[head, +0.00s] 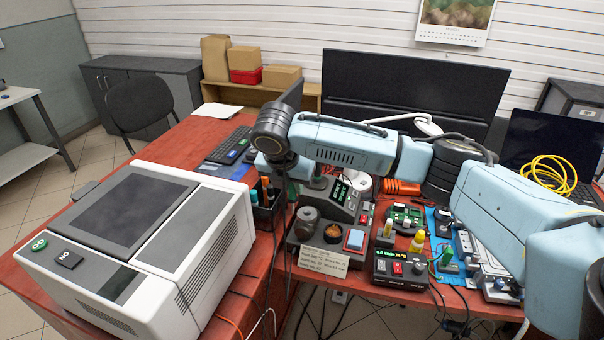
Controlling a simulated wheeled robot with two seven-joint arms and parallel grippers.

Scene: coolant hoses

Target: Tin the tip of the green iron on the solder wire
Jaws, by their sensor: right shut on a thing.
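My right arm reaches across from the right, and its dark wrist bends down at the picture's centre left. My right gripper (283,172) is small and dark here, shut on what looks like the green iron (293,190). Only a bit of green handle shows, and its tip cannot be made out. Dark cables hang below it. The held iron is above the left part of the bench tools, near a soldering station (342,196) with a green display. The solder wire cannot be clearly told; a pale roll (356,179) stands behind that station. My left gripper is not in view.
A large white machine (150,250) fills the front left. A pen cup (266,212) stands close to the gripper. A printed card (323,259), a second station (400,267), a yellow-topped item (417,242) and a green-topped item (446,257) crowd the red bench. Monitors stand behind.

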